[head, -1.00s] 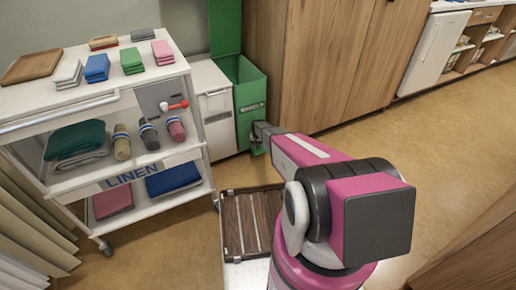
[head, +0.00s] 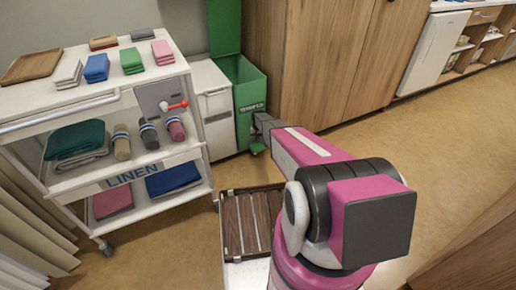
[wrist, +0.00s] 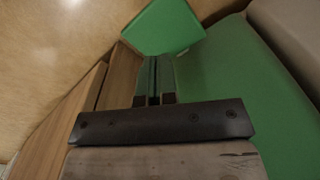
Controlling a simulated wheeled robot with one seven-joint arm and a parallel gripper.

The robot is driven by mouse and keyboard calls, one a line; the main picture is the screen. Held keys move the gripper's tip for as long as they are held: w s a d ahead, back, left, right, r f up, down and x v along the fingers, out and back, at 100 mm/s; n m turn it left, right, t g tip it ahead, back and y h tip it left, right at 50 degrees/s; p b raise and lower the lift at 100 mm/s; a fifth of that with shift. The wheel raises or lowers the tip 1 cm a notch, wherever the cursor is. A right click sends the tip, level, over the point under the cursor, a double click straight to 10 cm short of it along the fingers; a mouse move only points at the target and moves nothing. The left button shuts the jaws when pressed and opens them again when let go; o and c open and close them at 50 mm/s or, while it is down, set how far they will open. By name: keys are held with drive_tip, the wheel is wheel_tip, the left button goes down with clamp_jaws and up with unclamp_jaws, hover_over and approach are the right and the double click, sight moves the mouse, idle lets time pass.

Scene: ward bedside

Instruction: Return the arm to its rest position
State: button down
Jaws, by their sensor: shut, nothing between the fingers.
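My arm, pink and dark grey, reaches forward from the lower right of the head view. My gripper (head: 256,145) is at its far end, in front of the green bin (head: 247,98). The fingertips are small and partly hidden there. In the wrist view my gripper (wrist: 154,75) shows its two fingers side by side with no visible gap, shut and empty. The green bin's surface (wrist: 235,95) fills the right side of the wrist view, close beside the fingers. I cannot tell whether they touch it.
A white linen cart (head: 125,90) with folded cloths stands at the left. A white cabinet (head: 213,105) is beside the bin, and wooden cupboards (head: 325,65) are behind. A dark wooden slatted tray (head: 245,225) is left of my arm's base. The floor (head: 445,130) at right is clear.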

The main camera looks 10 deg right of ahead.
drive_tip(key=s+r+n, duration=0.2)
drive_tip(key=s+r, duration=3.2)
drive_tip(key=s, duration=0.3)
drive_tip(key=shift+s+r, duration=0.15)
drive_tip(key=shift+r, duration=0.2)
